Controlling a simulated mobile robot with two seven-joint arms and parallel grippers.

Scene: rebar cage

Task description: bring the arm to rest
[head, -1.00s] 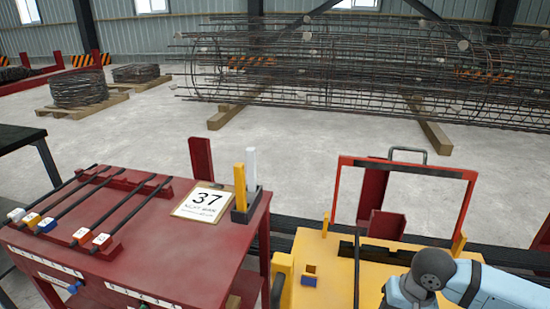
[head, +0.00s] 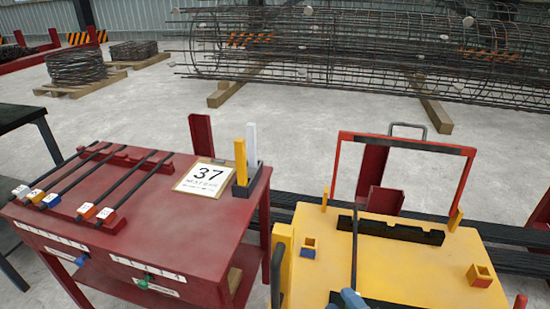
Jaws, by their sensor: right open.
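My right gripper (head: 345,299) shows only as a small blue-grey part at the bottom edge, low over the front of the yellow table (head: 415,275). It is open, and I see nothing held in it. The rest of my right arm is out of the picture. My left gripper is not in view. A dark bar (head: 354,250) lies lengthwise on the yellow table just beyond the right gripper. I cannot tell whether the gripper touches it.
A red frame (head: 400,143) stands behind the yellow table. A rebar cage (head: 350,50) lies on timbers farther back.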

